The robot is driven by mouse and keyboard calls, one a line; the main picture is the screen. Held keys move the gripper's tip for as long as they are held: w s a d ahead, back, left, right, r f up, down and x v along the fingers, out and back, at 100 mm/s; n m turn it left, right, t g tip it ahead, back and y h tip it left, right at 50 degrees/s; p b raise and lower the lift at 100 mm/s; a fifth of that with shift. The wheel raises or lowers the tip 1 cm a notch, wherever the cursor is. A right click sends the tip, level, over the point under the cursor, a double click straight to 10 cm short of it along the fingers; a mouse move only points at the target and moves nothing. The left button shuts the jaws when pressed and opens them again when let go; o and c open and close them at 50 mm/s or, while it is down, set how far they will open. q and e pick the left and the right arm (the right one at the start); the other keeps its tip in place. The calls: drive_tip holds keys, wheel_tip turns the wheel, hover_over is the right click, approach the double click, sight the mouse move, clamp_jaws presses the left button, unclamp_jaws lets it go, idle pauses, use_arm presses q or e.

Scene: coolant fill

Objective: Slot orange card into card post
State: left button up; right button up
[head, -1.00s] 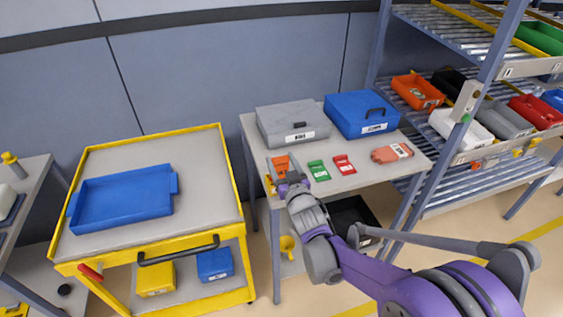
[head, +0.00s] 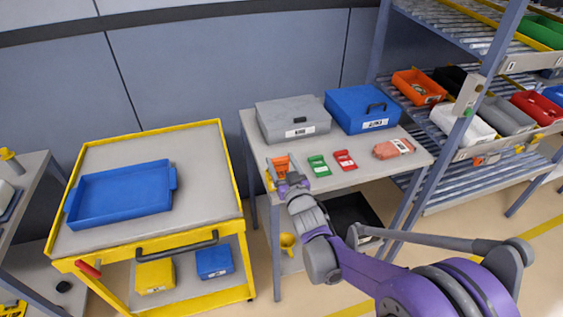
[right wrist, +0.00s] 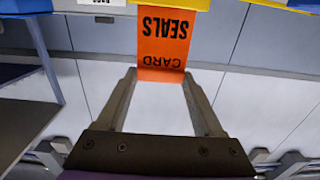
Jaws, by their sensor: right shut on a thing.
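The orange card (head: 281,164), lettered CARD SEALS, is between the fingertips of my right gripper (head: 287,180) at the left front corner of the grey table (head: 330,179). In the right wrist view the orange card (right wrist: 163,45) spans the gap between the finger ends (right wrist: 160,77), its lettering upside down. My right gripper is shut on it. A small yellow piece (head: 268,182) shows beside the card at the table edge. A pale box (head: 468,96) is on the rack upright; I cannot tell which is the card post. My left gripper is out of view.
A green card (head: 319,166) and a red card (head: 344,160) lie on the table, with a grey case (head: 292,120) and blue case (head: 360,114) behind. A yellow cart (head: 230,170) with a blue tray (head: 120,194) stands left. Racks of bins stand right.

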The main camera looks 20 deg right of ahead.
sight(280, 167)
drive_tip(key=shift+f+b, duration=1.1)
drive_tip(key=shift+f, duration=0.55)
drive_tip(key=o, duration=1.3)
drive_tip(key=s, duration=1)
drive_tip(key=shift+s+d+b, duration=0.2)
drive_tip(key=shift+s+b, duration=0.2)
